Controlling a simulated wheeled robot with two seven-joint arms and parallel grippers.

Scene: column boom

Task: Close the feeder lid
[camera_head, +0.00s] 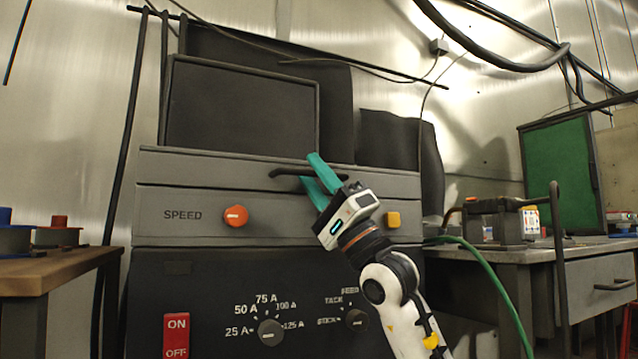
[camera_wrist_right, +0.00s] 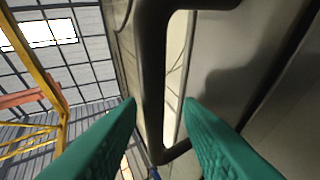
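The grey feeder stands ahead, with an orange speed knob (camera_head: 236,215) and a yellow button on its front. Its lid (camera_head: 215,167) looks like the flat grey upper part, above a dark seam; how far open it is I cannot tell. A dark bar handle (camera_head: 285,172) sticks out from the lid. My right gripper (camera_head: 308,168) is at the handle, with its green fingers apart. In the right wrist view, the handle (camera_wrist_right: 152,80) passes between the open fingertips (camera_wrist_right: 160,102), with a gap visible at the right finger. My left gripper is not in view.
A dark framed panel (camera_head: 240,105) stands upright behind the lid. A dark welder unit (camera_head: 200,300) with dials is below the feeder. A wooden bench (camera_head: 50,270) is at left, and a grey bench (camera_head: 600,268) with a green screen (camera_head: 560,175) is at right.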

